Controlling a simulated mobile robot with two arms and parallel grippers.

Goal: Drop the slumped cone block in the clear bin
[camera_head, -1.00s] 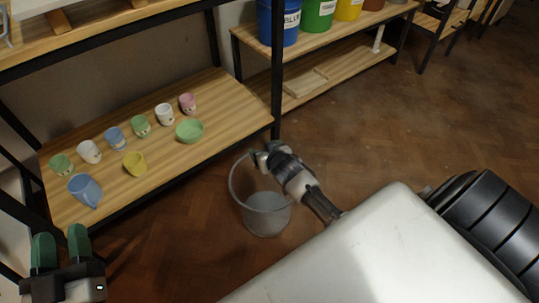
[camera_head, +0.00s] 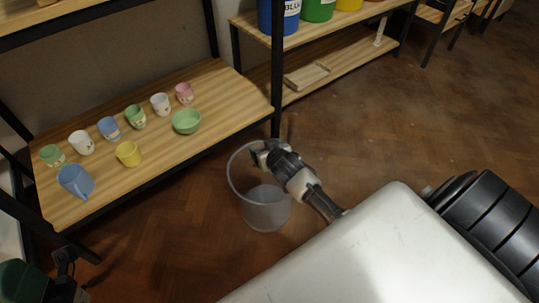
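The clear bin (camera_head: 265,214) stands upright on the wooden floor, just in front of the shelf's right post. My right gripper (camera_head: 258,154) is over the bin's rim, its tip at the bin's mouth. Its fingers are small and partly hidden by the wrist, so I cannot tell whether they are open or shut or hold anything. My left gripper (camera_head: 25,281) is at the bottom left corner, largely cut off by the frame edge; a green finger pad shows. I cannot make out the slumped cone block anywhere.
The shelf (camera_head: 215,90) at left holds several small cups, a blue jug (camera_head: 75,181), a yellow cup (camera_head: 128,153) and a green bowl (camera_head: 186,121). Another shelf behind carries coloured buckets (camera_head: 278,15). The floor (camera_head: 400,130) at right is open.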

